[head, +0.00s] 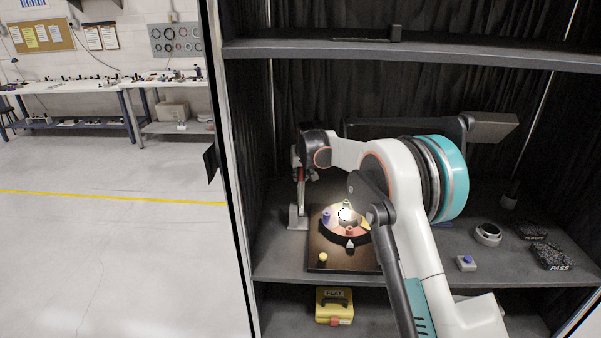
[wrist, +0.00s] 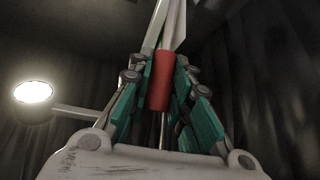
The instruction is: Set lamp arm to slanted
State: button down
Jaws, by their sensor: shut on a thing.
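My gripper (head: 302,172) is at the left of the middle shelf, above a grey upright bracket (head: 297,217). In the wrist view its green-padded fingers (wrist: 160,95) are shut on a red grip (wrist: 160,80) around a pale metal bar. The red grip shows only as a sliver in the head view (head: 301,174). A lit round lamp (wrist: 33,93) is at the left of the wrist view, with a thin pale arm running right from it. How that arm joins the held bar is hidden.
A dark board with a coloured disc (head: 327,226), brightly lit at its middle, lies right of the bracket. A grey ring (head: 487,234), a blue-buttoned box (head: 466,263) and dark plates (head: 551,256) sit further right. A yellow case (head: 334,304) is below. The upper shelf (head: 450,55) bounds the space above.

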dwell(0.4)
jog(key=c, duration=1.4)
grip_release()
jog(key=shift+w, duration=0.1)
jog(key=shift+c, duration=0.2)
jog(key=v, duration=1.2)
jog(key=shift+a, duration=0.1)
